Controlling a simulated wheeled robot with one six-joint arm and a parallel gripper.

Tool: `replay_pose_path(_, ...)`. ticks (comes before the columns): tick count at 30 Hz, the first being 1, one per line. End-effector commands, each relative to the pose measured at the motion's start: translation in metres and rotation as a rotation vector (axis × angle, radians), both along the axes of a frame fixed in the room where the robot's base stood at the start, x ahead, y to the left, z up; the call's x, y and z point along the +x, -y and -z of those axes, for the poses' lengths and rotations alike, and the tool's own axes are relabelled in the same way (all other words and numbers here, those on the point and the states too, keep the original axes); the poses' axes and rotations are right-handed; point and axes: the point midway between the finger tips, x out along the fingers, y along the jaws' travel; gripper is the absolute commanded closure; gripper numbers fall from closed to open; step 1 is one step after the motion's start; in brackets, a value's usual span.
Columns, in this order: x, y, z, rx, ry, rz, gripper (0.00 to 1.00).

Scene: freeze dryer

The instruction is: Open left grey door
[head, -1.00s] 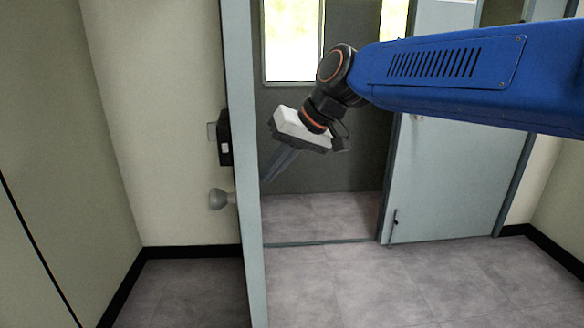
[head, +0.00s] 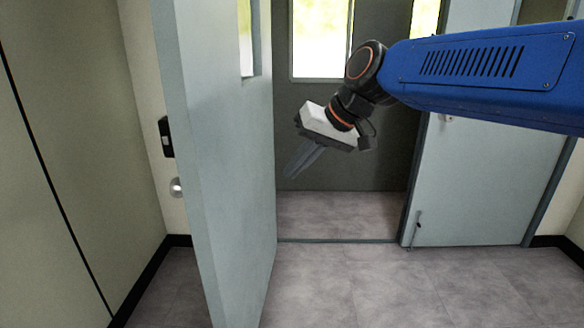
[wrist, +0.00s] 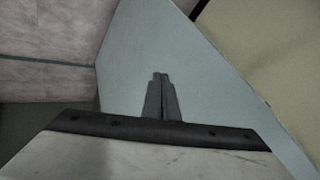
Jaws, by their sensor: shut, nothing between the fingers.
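The left grey door (head: 232,190) stands swung open toward me at the left of the head view, with its free edge nearest and a window slot high in it. Its face fills much of the wrist view (wrist: 205,75). My gripper (head: 290,176) is shut and empty, just right of the door's face in the head view. In the wrist view my shut fingers (wrist: 160,76) lie in front of the door face. I cannot tell whether they touch it.
A second grey door (head: 480,185) stands on the right. The doorway between them has clear tiled floor (head: 335,215) and a dark windowed wall behind. A round door stop (head: 176,187) and a black box (head: 166,137) are on the wall left of the door.

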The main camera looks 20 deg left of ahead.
Motion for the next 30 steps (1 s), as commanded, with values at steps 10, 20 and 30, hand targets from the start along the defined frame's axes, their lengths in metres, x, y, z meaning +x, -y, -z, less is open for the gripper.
replay_pose_path(10, -0.010, 0.028, -0.040, 0.002, 0.002, 0.000, 1.00)
replay_pose_path(20, -0.021, 0.053, -0.075, 0.002, 0.002, 0.000, 1.00)
replay_pose_path(30, -0.024, 0.056, -0.075, -0.016, 0.000, -0.006, 1.00)
